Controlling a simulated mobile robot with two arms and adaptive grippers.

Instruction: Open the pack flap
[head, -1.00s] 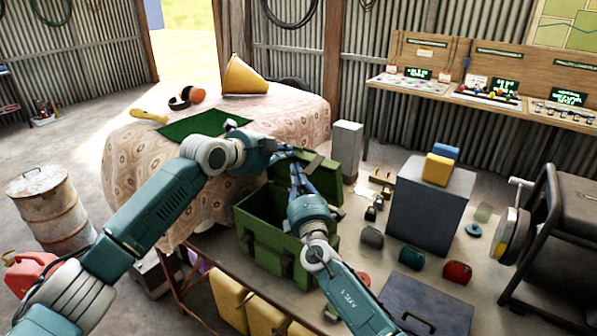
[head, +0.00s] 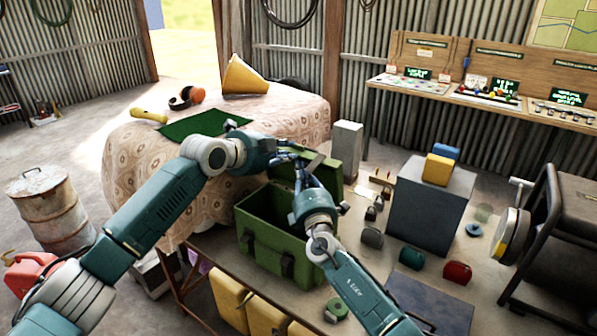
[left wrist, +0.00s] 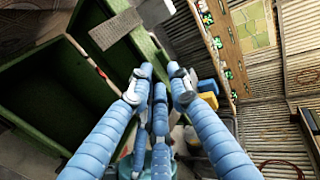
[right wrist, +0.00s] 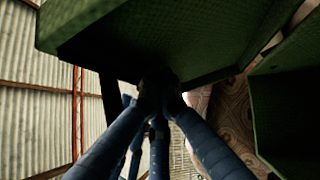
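The green pack (head: 268,232) stands on the low table, and I see down into its dark inside.
A cloth-covered table (head: 135,185) with a yellow cone (head: 242,76) and green mat (head: 190,128) is behind left. A grey box (head: 428,208) bearing yellow and blue blocks stands right of the pack. Several small pouches lie right of my right arm. A blue case (head: 430,300) is at front right.

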